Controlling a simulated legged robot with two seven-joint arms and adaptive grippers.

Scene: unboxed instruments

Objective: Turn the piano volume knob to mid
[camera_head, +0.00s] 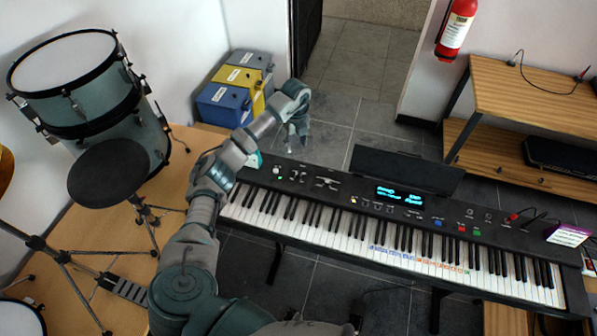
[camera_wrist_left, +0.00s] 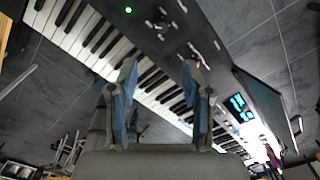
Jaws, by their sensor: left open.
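The digital piano (camera_head: 340,192) stretches across the middle and right of the head view, with a lit blue display (camera_head: 399,194). Small controls (camera_head: 298,176) sit near the left end of its panel. They also show in the wrist view (camera_wrist_left: 158,24), close to a green light (camera_wrist_left: 128,10). Which of them is the volume knob I cannot tell. My left gripper (camera_head: 294,140) is over the back edge of the piano's left part, pointing down. In the wrist view its two fingers (camera_wrist_left: 161,80) are apart with nothing between them. My right gripper is not in view.
A drum set (camera_head: 90,95) stands at the left. Blue and yellow boxes (camera_head: 235,85) are behind my left arm. A black music stand (camera_head: 405,170) rises behind the display. A wooden shelf (camera_head: 530,95) and fire extinguisher (camera_head: 456,30) are at the right. Open floor lies behind the piano.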

